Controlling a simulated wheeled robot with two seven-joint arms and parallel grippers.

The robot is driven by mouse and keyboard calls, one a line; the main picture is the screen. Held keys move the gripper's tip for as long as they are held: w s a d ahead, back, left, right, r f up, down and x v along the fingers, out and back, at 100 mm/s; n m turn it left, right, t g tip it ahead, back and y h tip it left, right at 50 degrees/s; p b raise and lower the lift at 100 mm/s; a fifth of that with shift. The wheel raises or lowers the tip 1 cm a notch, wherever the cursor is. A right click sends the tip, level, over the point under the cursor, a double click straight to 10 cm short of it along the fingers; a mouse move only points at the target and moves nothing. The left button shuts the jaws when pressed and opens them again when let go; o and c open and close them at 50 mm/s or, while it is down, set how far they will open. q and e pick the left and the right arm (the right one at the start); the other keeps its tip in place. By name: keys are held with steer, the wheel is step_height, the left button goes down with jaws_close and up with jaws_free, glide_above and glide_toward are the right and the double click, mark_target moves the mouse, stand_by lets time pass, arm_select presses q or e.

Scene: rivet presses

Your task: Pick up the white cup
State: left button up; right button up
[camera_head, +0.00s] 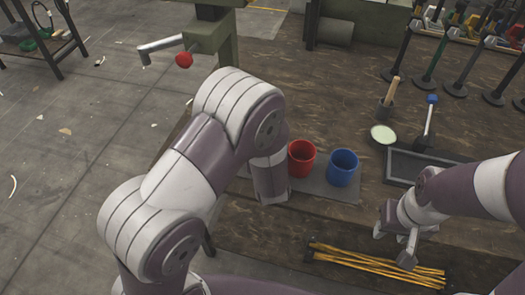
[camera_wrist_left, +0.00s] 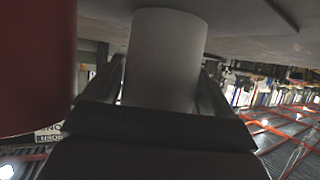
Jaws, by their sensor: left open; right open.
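The white cup (camera_wrist_left: 165,60) shows pale grey in the left wrist view, in the middle, between the two fingers of my left gripper (camera_wrist_left: 163,88). The left gripper is open, one finger on each side of the cup. I cannot tell whether the fingers touch it. In the head view my left arm hides the white cup and the left gripper. My right gripper (camera_head: 394,244) is open and empty, above the front right of the table, near some yellow sticks.
A red cup (camera_head: 301,158) stands just right of my left arm and shows large at the left in the wrist view (camera_wrist_left: 35,70). A blue cup (camera_head: 343,168) stands farther right. Yellow sticks (camera_head: 375,266) lie in front; a dark tray (camera_head: 410,165) lies behind my right gripper.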

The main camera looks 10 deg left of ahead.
arm_select(q)
steer(key=shift+s, duration=0.1)
steer(key=shift+r, duration=0.1)
steer(key=c, duration=0.7)
step_height(320, 180, up, 9)
steer(key=shift+r+p, duration=0.1)
steer(key=shift+p, duration=0.95)
steer(key=shift+c, duration=0.3)
steer(key=shift+r, duration=0.4)
